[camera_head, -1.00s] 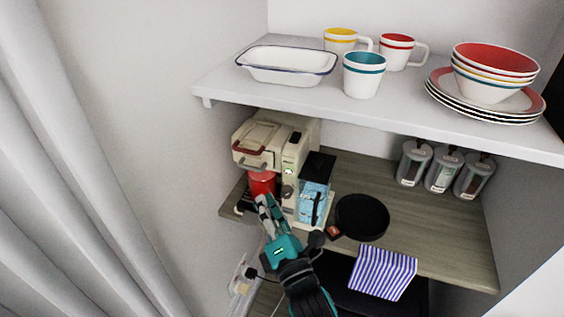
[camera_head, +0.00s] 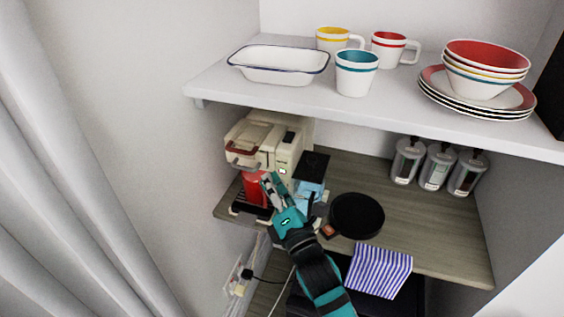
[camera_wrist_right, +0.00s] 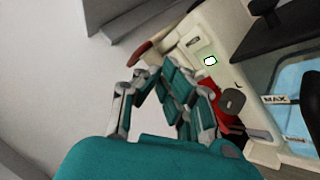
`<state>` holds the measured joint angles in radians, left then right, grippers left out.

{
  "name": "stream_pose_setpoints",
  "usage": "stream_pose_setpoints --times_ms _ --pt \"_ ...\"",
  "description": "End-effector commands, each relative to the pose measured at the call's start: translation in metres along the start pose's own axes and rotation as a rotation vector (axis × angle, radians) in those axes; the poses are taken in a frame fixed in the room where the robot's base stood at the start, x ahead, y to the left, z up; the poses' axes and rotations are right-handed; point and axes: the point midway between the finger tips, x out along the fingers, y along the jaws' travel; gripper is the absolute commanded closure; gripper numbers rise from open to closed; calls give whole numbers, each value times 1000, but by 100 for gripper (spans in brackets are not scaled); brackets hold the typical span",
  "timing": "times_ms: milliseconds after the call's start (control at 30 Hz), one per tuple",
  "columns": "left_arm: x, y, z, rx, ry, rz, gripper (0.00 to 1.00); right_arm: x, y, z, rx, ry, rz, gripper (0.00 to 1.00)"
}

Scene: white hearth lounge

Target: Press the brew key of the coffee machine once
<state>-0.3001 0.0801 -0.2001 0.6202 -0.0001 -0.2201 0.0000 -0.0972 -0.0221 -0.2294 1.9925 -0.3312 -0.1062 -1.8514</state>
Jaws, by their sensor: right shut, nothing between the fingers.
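The cream coffee machine (camera_head: 262,135) stands on the wooden shelf at the left, with a red cup (camera_head: 254,186) under its spout. Its narrow front panel carries a small lit key (camera_wrist_right: 210,61) with a dark rim and a dark knob (camera_wrist_right: 233,100) below it. My right gripper (camera_head: 270,180) is shut and empty, just in front of the machine, its tips beside the red cup and below the key's height in the picture. In the right wrist view its fingers (camera_wrist_right: 152,75) point toward the machine, left of the key; contact cannot be told. My left gripper is out of view.
A clear water tank (camera_head: 309,183) is at the machine's right side. A black pan (camera_head: 357,216) and a striped cloth (camera_head: 379,269) lie farther right. Several canisters (camera_head: 437,167) stand at the back. The white upper shelf (camera_head: 398,104) with dishes overhangs.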

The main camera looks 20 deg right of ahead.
Motion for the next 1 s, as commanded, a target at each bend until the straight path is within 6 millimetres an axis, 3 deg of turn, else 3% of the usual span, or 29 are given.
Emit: stream_pose_setpoints --times_ms 300,1000 --pt "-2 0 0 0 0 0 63 16 -12 11 -1 1 -1 100" --pt "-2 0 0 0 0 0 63 17 -12 12 0 1 -1 100"
